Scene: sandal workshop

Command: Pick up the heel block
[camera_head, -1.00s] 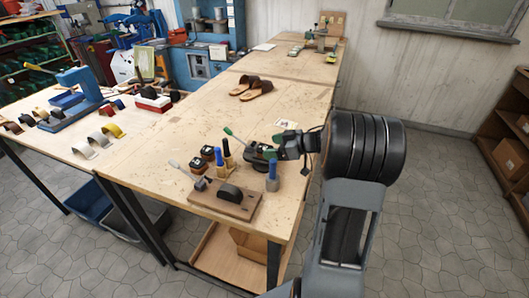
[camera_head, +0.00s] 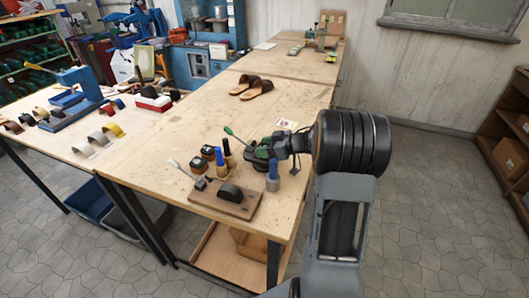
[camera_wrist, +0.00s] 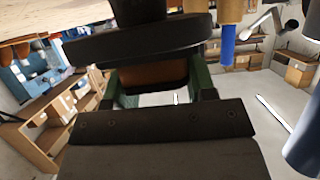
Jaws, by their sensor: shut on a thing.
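The heel block is a brown piece, dark at its upper part, and shows in the wrist view (camera_wrist: 152,76) between the two green fingers of my gripper (camera_wrist: 158,82). My gripper is shut on it. In the head view my gripper (camera_head: 262,150) is low over the near right part of the workbench, at a dark fixture (camera_head: 256,164) with a green-handled lever. The block is mostly hidden there by the fingers. A dark curved bar (camera_wrist: 135,42) crosses in front of the block in the wrist view. I cannot tell whether the block still touches the fixture.
A wooden board (camera_head: 210,200) with a black rounded piece stands at the bench's front edge. Blue-topped tools (camera_head: 272,172) and small dark jars (camera_head: 208,152) stand close to my gripper. Brown sandals (camera_head: 252,88) lie farther back.

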